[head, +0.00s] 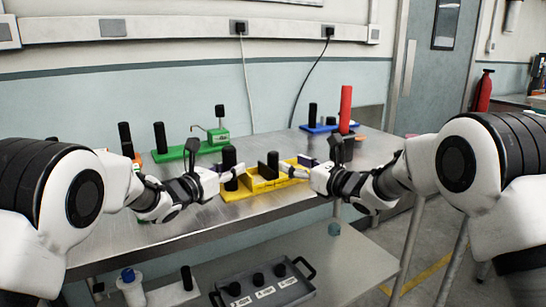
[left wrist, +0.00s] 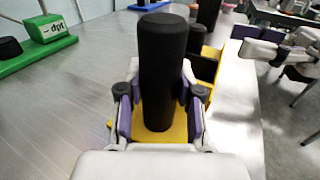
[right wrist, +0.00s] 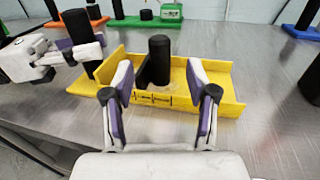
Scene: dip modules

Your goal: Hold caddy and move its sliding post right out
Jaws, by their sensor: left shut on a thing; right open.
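The yellow caddy (head: 238,194) sits on the steel table in front of my arms. A tall black upright post (left wrist: 163,70) stands at its left end, and my left gripper (left wrist: 160,112) is shut on it near the base. A shorter black post (right wrist: 159,60) stands in the caddy's trough, beside a dark upright plate (right wrist: 141,77); the head view shows it too (head: 273,159). My right gripper (right wrist: 161,100) is open and empty, facing the trough's front wall with the shorter post beyond, between its fingers in the picture. I cannot tell how far apart they are.
A green fixture (head: 190,149) with black posts stands behind left. A blue base (head: 318,128) with posts and a red cylinder (head: 346,105) stand behind right. A grey tray (head: 264,290) is on the lower shelf.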

